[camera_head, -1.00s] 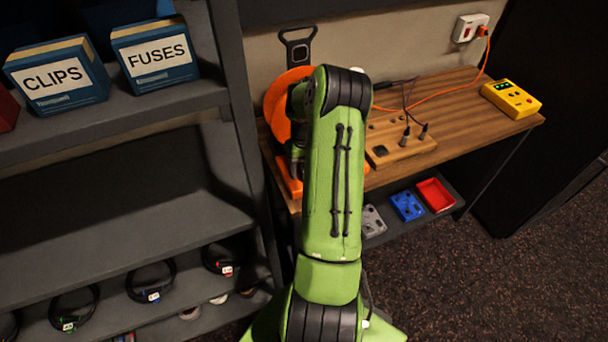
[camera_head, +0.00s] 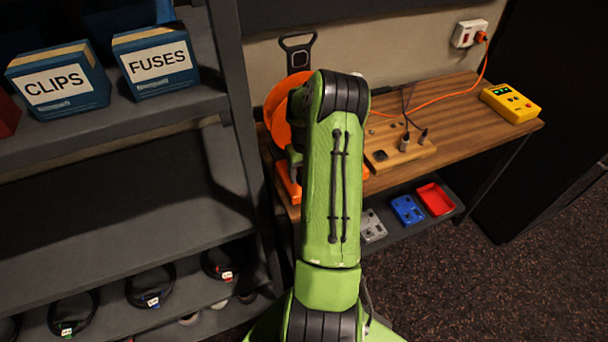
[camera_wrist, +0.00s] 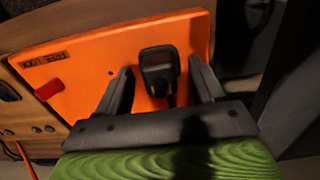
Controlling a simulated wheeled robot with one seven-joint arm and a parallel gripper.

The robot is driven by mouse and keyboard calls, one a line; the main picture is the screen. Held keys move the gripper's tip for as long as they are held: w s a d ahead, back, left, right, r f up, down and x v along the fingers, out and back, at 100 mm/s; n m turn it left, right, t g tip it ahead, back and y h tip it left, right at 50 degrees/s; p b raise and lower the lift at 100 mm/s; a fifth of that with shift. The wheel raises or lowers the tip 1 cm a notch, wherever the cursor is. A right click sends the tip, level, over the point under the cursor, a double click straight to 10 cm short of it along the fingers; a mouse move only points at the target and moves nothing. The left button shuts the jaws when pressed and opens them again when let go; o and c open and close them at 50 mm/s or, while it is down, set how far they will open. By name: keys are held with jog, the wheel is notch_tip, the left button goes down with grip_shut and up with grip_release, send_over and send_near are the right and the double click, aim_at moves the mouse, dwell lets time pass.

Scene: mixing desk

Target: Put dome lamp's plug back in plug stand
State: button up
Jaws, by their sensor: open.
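The plug stand (camera_head: 412,155), a wooden block on the desk, holds two upright dark plugs (camera_head: 404,143) and (camera_head: 423,136) and has a dark empty-looking recess at its left. In the wrist view a black plug-like piece (camera_wrist: 158,66) with a dark lead stands between the fingers of my gripper (camera_wrist: 165,78), in front of an orange panel. My gripper is open, with a finger on each side of that piece. I cannot tell whether it is the dome lamp's plug. My arm hides the gripper in the head view. I cannot make out the dome lamp.
An orange reel-like object (camera_head: 277,110) stands at the desk's left end, partly behind my arm. A yellow box (camera_head: 511,103) is at the right, with an orange cable running to the wall socket (camera_head: 468,34). Shelving with boxes (camera_head: 155,65) borders the left. A red tray (camera_head: 435,199) is below.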

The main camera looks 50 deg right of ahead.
grip_shut()
jog(key=shift+r+p, duration=2)
jog(key=shift+r, duration=1.05)
